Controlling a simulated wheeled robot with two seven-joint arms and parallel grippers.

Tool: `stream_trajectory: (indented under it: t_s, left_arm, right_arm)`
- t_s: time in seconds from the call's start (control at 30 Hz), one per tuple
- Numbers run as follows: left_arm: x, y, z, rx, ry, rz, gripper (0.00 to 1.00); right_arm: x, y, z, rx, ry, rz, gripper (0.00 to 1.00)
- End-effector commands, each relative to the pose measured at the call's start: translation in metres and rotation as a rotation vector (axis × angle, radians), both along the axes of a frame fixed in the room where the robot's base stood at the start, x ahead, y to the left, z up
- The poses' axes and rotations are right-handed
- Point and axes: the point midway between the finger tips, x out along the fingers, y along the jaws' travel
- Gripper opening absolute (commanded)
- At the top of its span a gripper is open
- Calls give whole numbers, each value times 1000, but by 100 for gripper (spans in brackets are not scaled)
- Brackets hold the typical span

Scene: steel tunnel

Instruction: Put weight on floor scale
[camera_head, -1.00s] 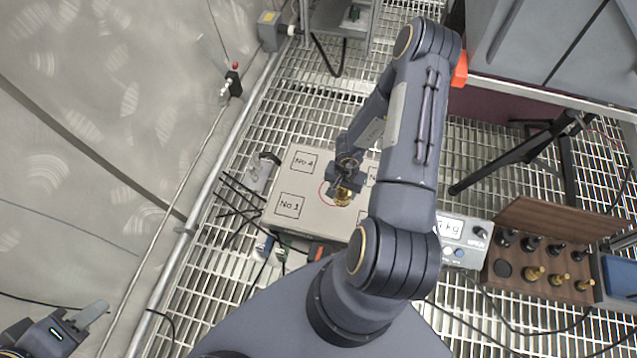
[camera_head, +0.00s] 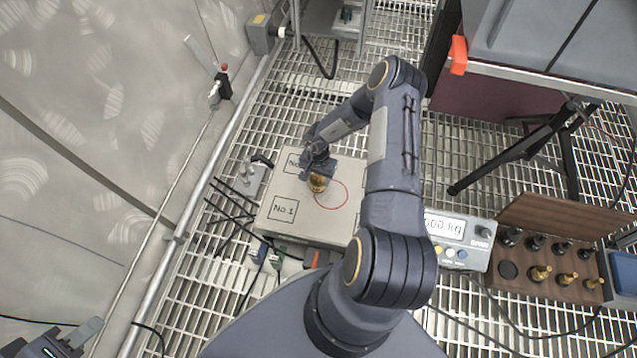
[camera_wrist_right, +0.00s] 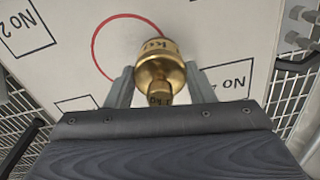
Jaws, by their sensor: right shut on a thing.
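A brass weight (camera_head: 318,185) is held by my right gripper (camera_head: 317,172) over the floor scale's pale platform (camera_head: 320,225). In the right wrist view the weight (camera_wrist_right: 160,66) sits between the two fingers (camera_wrist_right: 160,88), which are shut on it. It overlaps the edge of the red circle (camera_head: 343,206), toward the square marked No 4. I cannot tell whether it touches the platform. The scale's display (camera_head: 443,226) ends in 00 kg; its left side is partly hidden by my arm. My left gripper (camera_head: 80,338) is at the bottom left, away from the scale; its opening is unclear.
An open wooden case (camera_head: 550,265) with several black and brass weights lies at right. A grey rail (camera_head: 180,235) runs along the left wall. Dark cables (camera_head: 235,215) lie beside the platform. A table with black legs (camera_head: 510,160) stands at upper right.

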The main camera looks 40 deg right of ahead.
Motion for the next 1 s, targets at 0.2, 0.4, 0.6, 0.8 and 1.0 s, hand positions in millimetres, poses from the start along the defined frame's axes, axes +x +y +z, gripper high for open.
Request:
stream_trajectory:
  t_s: [0.2,0.4,0.6,0.8,1.0]
  left_arm:
    - [0,0,-11,0,0,0,36]
    - [0,0,-10,0,0,0,36]
    - [0,0,-12,0,0,0,36]
    - [0,0,-12,0,0,0,36]
    - [0,0,-12,0,0,0,36]
  right_arm:
    - [-1,0,-26,-1,0,1,0]
    - [-1,0,-24,-1,0,1,0]
    - [-2,0,-28,-1,3,0,53]
    - [-2,0,-28,-1,4,0,70]
    - [-2,0,-27,-1,3,1,70]
